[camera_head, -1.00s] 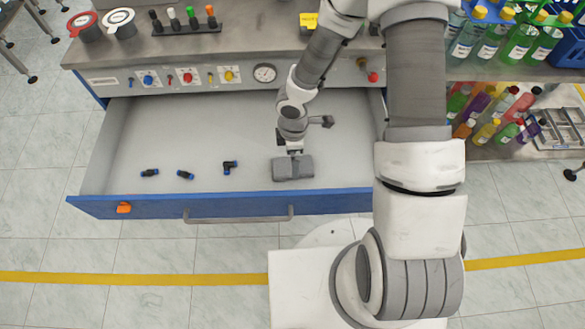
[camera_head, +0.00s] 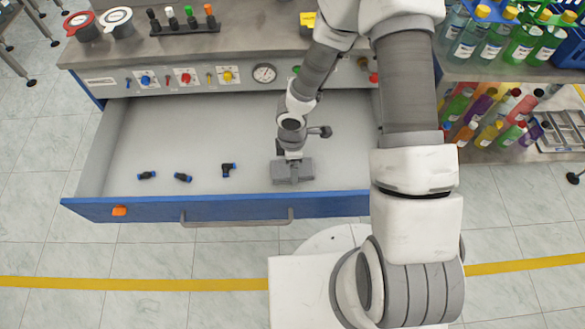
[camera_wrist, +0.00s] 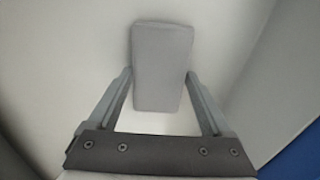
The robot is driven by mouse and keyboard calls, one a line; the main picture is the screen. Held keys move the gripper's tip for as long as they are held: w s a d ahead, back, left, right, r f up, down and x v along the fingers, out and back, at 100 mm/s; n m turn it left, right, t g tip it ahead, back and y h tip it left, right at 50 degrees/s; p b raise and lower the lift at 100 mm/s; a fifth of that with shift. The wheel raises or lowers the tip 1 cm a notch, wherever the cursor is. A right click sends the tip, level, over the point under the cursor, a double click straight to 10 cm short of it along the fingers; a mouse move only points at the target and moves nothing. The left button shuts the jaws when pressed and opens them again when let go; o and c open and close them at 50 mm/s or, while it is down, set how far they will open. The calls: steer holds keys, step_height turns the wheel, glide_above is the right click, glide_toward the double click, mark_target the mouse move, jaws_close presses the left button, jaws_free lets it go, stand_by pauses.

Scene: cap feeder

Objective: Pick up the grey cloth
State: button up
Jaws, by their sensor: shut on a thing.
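The grey cloth (camera_head: 291,172) is a folded block-like bundle at the right part of the open drawer. It also fills the upper middle of the wrist view (camera_wrist: 162,65). My gripper (camera_head: 293,162) is over the cloth from above and shut on it. In the wrist view the two fingers of my gripper (camera_wrist: 159,80) stand on either side of the cloth. In the head view I cannot tell whether the cloth is clear of the drawer floor.
The open drawer (camera_head: 245,206) has a blue front and a grey handle. Several black-and-blue fittings (camera_head: 182,178) lie at its left, with bare floor between. The bench (camera_head: 200,45) is behind, and coloured bottles (camera_head: 490,125) stand at the right.

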steer(key=shift+r, duration=0.1)
step_height(320, 180, up, 10)
steer(key=p, duration=0.4)
steer(key=shift+p, duration=0.4)
